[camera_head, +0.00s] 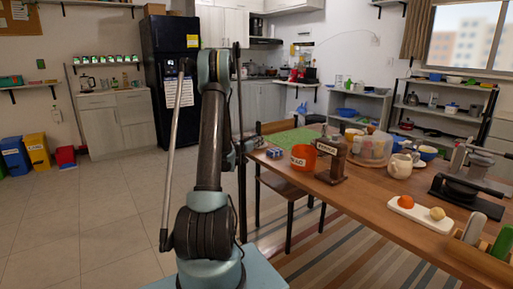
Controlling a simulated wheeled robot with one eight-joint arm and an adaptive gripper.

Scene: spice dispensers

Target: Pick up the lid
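I cannot single out a separate lid for certain. A brown and grey dispenser (331,158) with a label stands upright near the left end of the wooden table. Its top may be a lid, but this is too small to tell. My arm rises in the middle of the view, apart from these things.
The table (385,188) also bears a green mat (293,138), a white tray (421,214) with an orange and a pale item, a cream jug (400,166) and a black press-like appliance (467,193). A chair (289,196) stands at its near side. The floor at left is clear.

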